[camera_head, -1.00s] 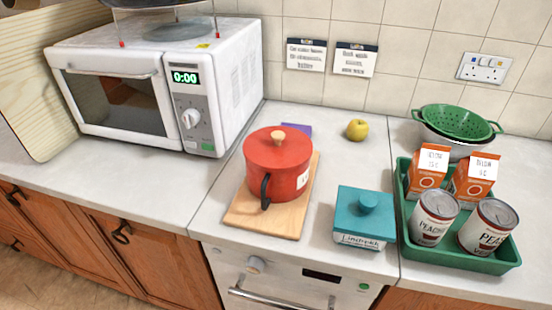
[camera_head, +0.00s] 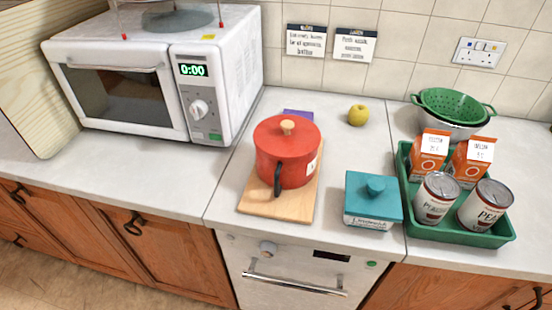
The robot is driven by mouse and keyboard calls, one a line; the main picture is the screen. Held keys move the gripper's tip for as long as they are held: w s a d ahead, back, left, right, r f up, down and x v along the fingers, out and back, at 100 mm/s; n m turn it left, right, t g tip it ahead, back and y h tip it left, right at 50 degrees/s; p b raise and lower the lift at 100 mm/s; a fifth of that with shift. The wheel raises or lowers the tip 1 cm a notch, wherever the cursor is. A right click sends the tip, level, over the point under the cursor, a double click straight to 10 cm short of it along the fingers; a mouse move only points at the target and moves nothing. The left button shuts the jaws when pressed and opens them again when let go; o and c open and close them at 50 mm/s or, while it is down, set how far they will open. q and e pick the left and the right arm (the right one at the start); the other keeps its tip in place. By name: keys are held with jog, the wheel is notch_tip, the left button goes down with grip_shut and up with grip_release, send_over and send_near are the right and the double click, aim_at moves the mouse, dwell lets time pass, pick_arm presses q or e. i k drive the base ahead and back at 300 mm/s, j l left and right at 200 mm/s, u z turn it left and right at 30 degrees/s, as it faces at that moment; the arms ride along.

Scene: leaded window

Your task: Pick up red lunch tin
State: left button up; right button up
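A round red lidded tin (camera_head: 286,158) with a light wooden knob stands upright on a wooden board (camera_head: 254,203) on the counter. A dark curved handle shows on its front, and a white label shows at its right side, partly cut off from view. Neither of my grippers shows in the head view.
A teal box with a knobbed lid (camera_head: 371,200) stands right of the board. A green tray (camera_head: 451,236) holds cartons and cans. A yellow apple (camera_head: 358,116), a purple item (camera_head: 297,114), a green colander (camera_head: 457,105) and a microwave (camera_head: 155,80) stand behind. Counter below the microwave is clear.

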aim_at(278, 174)
jog(key=j+z, duration=0.1)
jog(key=j, duration=0.8)
jog(key=k+j+z, duration=0.15)
jog(key=j, duration=0.75)
jog(key=j+z, duration=0.15)
jog(key=j, duration=0.3)
jog(key=k+j+z, duration=0.1)
jog(key=j, duration=0.35)
jog(key=k+j, duration=0.15)
jog(key=j, duration=0.3)
jog(key=k+j+z, duration=0.15)
jog(key=j, duration=0.3)
